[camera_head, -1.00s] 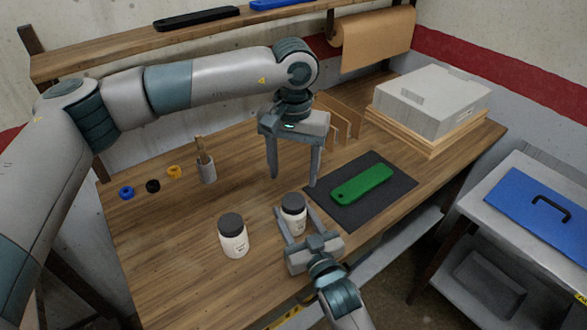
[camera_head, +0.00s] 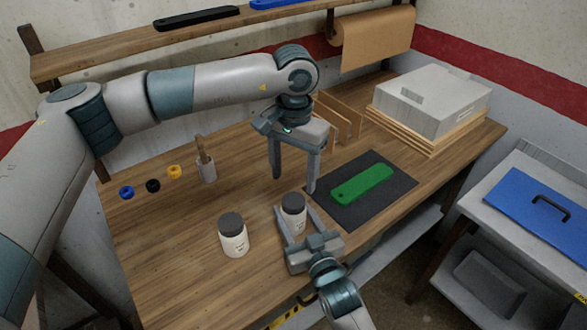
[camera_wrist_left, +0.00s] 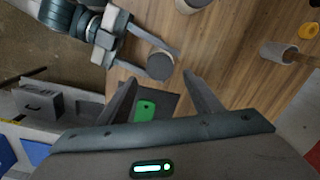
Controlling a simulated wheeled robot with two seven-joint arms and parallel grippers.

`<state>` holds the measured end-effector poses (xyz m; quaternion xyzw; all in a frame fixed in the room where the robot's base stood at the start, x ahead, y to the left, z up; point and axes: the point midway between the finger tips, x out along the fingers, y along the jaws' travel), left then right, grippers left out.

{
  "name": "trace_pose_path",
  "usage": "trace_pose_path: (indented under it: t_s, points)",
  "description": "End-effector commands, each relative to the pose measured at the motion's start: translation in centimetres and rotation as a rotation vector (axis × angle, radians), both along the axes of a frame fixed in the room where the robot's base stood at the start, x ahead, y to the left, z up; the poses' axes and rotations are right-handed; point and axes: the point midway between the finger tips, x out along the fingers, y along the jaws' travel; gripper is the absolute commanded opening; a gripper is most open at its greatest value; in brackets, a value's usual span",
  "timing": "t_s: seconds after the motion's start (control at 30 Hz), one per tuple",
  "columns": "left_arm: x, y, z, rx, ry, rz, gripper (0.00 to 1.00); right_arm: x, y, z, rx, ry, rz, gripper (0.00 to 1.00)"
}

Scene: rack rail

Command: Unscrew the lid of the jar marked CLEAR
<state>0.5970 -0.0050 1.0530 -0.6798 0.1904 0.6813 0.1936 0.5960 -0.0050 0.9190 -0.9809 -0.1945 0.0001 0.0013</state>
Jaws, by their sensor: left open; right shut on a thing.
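Two white jars with dark grey lids stand upright on the bench. The jar on the right (camera_head: 294,212) is between the fingers of my right gripper (camera_head: 296,217), which is shut on its body. The other jar (camera_head: 233,240) stands apart to the left. Their label print is too small to read, so I cannot tell which is marked CLEAR. My left gripper (camera_head: 294,184) is open and empty, pointing down above the held jar, apart from its lid (camera_head: 293,202). In the left wrist view the lid (camera_wrist_left: 160,66) shows just beyond the space between the open fingers (camera_wrist_left: 160,82).
A green tool (camera_head: 362,184) lies on a dark mat (camera_head: 395,201) to the right. A cup (camera_head: 206,171) and several small rings (camera_head: 153,186) are at the left. Upright dividers (camera_head: 342,122) and a grey box (camera_head: 432,99) stand behind. The front left bench is clear.

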Motion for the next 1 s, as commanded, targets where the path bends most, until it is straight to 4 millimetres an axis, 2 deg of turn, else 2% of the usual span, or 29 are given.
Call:
trace_pose_path:
  t_s: [0.3, 0.5, 0.93, 1.0]
  points:
    - [-0.1, 0.0, -4.1, 0.0, 0.004, 0.0, 0.59, 0.0, 0.0, -0.2, -0.001, 0.004, 0.0, 0.0]
    - [-0.1, 0.0, -6.1, 0.0, 0.002, 0.0, 0.59, 0.0, 0.0, -0.2, -0.001, 0.004, 0.0, 0.0]
    - [0.0, 0.0, -6.8, -0.001, 0.001, 0.0, 0.59, 0.0, 0.0, -0.2, -0.001, 0.004, 0.0, 0.0]
    - [0.0, 0.0, -6.8, -0.001, 0.001, 0.0, 0.42, 0.0, 0.0, -0.2, -0.001, 0.004, 0.0, 0.0]
